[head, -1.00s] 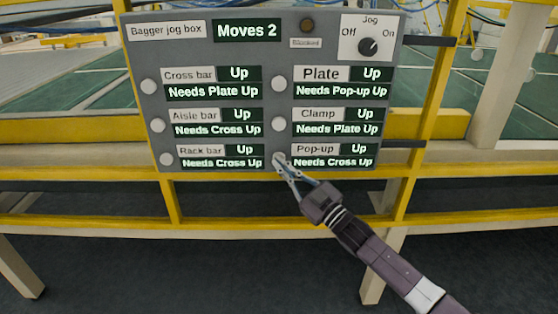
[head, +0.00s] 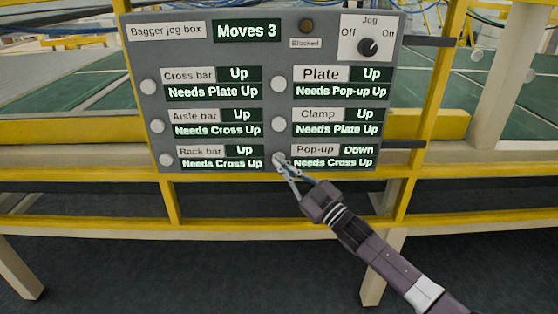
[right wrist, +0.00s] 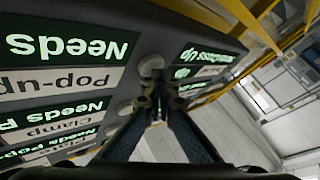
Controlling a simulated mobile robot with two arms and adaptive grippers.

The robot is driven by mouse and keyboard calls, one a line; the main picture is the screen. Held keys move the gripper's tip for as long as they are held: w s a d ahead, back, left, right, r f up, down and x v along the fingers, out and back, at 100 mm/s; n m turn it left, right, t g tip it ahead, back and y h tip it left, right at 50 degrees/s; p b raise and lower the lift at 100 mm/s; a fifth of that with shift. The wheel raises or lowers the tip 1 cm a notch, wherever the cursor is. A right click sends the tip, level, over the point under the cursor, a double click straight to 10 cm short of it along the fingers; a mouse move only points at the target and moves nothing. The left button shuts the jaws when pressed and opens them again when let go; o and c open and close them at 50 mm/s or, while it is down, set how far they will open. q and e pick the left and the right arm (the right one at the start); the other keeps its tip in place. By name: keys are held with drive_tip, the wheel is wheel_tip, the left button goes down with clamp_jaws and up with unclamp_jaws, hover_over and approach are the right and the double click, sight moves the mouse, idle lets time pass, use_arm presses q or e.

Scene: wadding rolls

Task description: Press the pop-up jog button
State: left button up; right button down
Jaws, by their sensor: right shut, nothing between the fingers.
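The grey Bagger jog box (head: 205,55) hangs on the yellow frame, facing me. Its top display (head: 246,31) reads Moves 3. The pop-up jog button (head: 278,160) is a pale round knob left of the Pop-up label (head: 317,149), whose display (head: 359,150) reads Down. The Cross bar, Aisle bar, Rack bar, Plate and Clamp displays all read Up. My right gripper (head: 281,163) is shut and empty, its fingertips at the pop-up button and partly covering it. In the right wrist view the button (right wrist: 151,64) is just beyond the fingertips (right wrist: 160,98); contact is unclear. My left gripper is out of view.
The Jog switch (head: 368,47) sits at the box's top right, beside the dark Blocked lamp (head: 306,26). The plate button (head: 279,84) and clamp button (head: 278,124) are directly above the pop-up button. A yellow rail (head: 250,232) runs below the box.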

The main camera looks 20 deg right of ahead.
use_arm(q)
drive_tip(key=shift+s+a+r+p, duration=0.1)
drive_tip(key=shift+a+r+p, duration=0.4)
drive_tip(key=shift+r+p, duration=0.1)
use_arm(e)
drive_tip(key=shift+s+a, duration=0.3)
drive_tip(key=shift+s, duration=0.5)
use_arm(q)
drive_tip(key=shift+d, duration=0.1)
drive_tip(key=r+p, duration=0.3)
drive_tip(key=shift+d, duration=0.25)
use_arm(e)
drive_tip(key=s, duration=0.2)
drive_tip(key=s+a, duration=0.1)
drive_tip(key=s, duration=0.1)
drive_tip(key=shift+s+a, duration=0.2)
drive_tip(key=shift+s, duration=0.2)
